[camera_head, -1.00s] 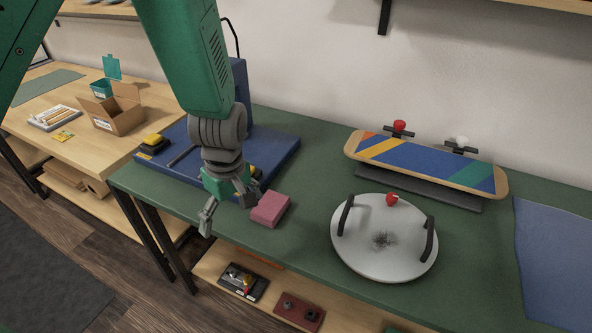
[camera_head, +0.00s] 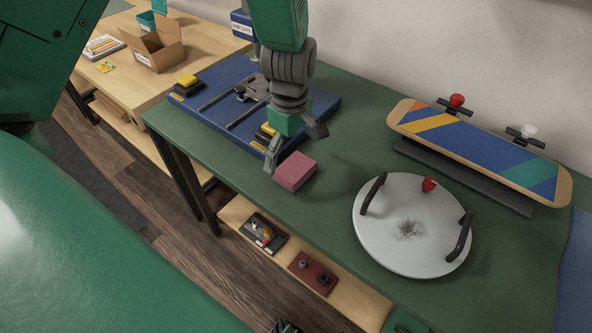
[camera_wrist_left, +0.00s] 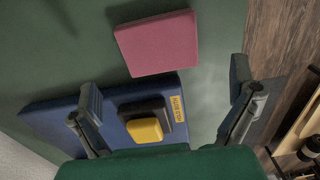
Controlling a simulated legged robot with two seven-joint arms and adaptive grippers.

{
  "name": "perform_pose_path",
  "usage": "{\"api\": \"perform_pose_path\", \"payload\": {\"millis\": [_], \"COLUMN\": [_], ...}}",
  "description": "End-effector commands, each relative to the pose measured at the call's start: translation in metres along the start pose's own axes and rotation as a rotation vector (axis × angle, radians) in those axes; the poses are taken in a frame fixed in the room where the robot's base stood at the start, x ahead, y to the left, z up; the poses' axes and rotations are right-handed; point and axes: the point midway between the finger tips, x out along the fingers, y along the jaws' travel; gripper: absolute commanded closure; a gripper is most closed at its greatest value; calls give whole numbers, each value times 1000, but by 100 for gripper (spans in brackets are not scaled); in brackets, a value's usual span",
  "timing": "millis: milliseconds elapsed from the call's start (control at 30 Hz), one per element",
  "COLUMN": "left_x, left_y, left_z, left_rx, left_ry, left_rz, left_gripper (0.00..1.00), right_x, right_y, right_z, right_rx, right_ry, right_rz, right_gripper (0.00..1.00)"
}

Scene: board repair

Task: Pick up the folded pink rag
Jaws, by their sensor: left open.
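The folded pink rag (camera_head: 294,171) is a flat pink block on the green table, near its front edge. It also shows in the left wrist view (camera_wrist_left: 157,43), at the top, ahead of the fingers. My left gripper (camera_head: 297,150) is above the table, just behind and to the left of the rag. Its fingers are spread wide and empty in the left wrist view (camera_wrist_left: 166,100), with the rag beyond the tips and apart from them. My right gripper cannot be made out.
A blue base (camera_head: 222,83) with a yellow-and-black button block (camera_head: 187,86) lies left of the rag. A round white plate (camera_head: 398,248) with black handles stands to the right. A striped board (camera_head: 470,142) is behind it. A lower shelf (camera_head: 236,214) holds small parts.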

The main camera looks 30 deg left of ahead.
Motion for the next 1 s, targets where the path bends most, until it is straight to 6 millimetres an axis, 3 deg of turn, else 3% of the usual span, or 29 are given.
{"api": "perform_pose_path", "payload": {"millis": [300, 633, 667, 767, 1000], "left_x": [46, 51, 51, 51, 51], "left_y": [0, 0, 0, 0, 0], "left_z": [-6, -5, -5, -5, -6], "left_rx": [0, 1, 1, 0, 0], "left_ry": [-3, -1, -1, 0, -1], "left_rz": [-3, 0, 0, 0, 0], "left_gripper": [0, 0, 7, 42, 43], "right_x": [12, 13, 12, 12, 13], "right_y": [0, 0, 0, 0, 0], "right_z": [0, 0, 0, 0, 0], "right_rx": [0, 0, 0, 0, 0], "right_ry": [1, 1, 1, 1, 1], "right_rz": [0, 0, 0, 0, 0], "right_gripper": [60, 60, 60, 60, 60]}}
